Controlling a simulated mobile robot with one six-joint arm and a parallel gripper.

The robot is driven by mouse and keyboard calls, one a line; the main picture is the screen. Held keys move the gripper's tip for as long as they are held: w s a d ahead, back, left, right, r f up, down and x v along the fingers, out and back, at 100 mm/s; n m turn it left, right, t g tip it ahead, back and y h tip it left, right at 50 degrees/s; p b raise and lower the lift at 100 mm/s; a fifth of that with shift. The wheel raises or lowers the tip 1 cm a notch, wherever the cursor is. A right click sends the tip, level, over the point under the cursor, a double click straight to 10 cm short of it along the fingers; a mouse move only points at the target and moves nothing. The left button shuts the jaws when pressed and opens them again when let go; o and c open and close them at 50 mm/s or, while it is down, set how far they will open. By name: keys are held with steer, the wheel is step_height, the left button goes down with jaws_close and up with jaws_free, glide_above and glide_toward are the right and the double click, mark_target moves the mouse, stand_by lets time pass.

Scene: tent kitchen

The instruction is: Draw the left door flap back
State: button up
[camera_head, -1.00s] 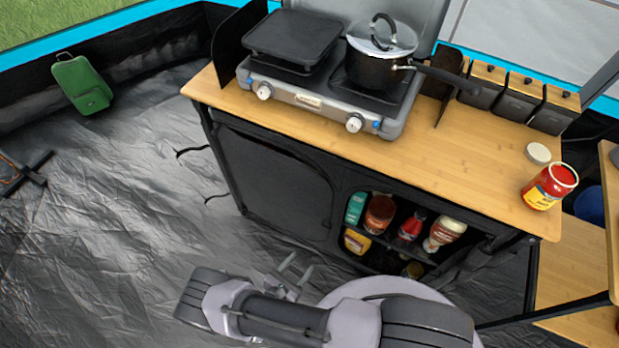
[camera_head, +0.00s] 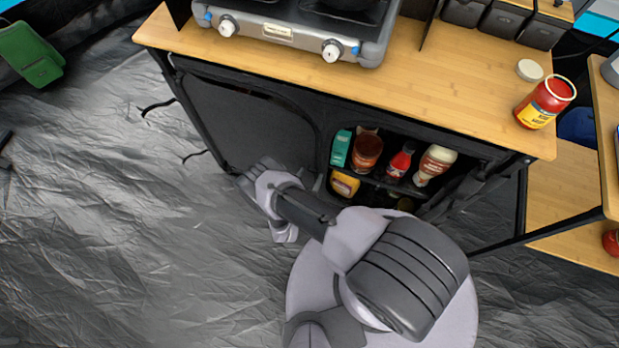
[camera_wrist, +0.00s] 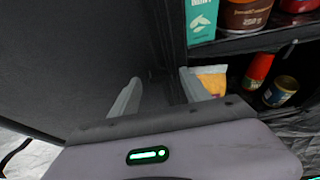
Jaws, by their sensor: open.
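The left door flap (camera_head: 245,120) is a dark grey fabric panel with a rounded upper right corner. It hangs flat over the left half of the kitchen stand's front. In the wrist view the flap (camera_wrist: 75,55) fills the left side. My gripper (camera_wrist: 158,88) is open, with its two pale fingers apart. The left finger is over the flap, and the right finger is by the edge of the open shelves. A dark vertical edge shows between the fingers; I cannot tell whether they touch it.
The open shelves (camera_wrist: 232,45) right of the flap hold a teal box (camera_head: 341,148), bottles and jars. Above is the wooden worktop (camera_head: 440,95) with a stove (camera_head: 290,32) and a red jar (camera_head: 545,101). Black straps (camera_head: 158,105) stick out at left.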

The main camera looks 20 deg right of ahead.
jaws_close()
stand_by(1.4)
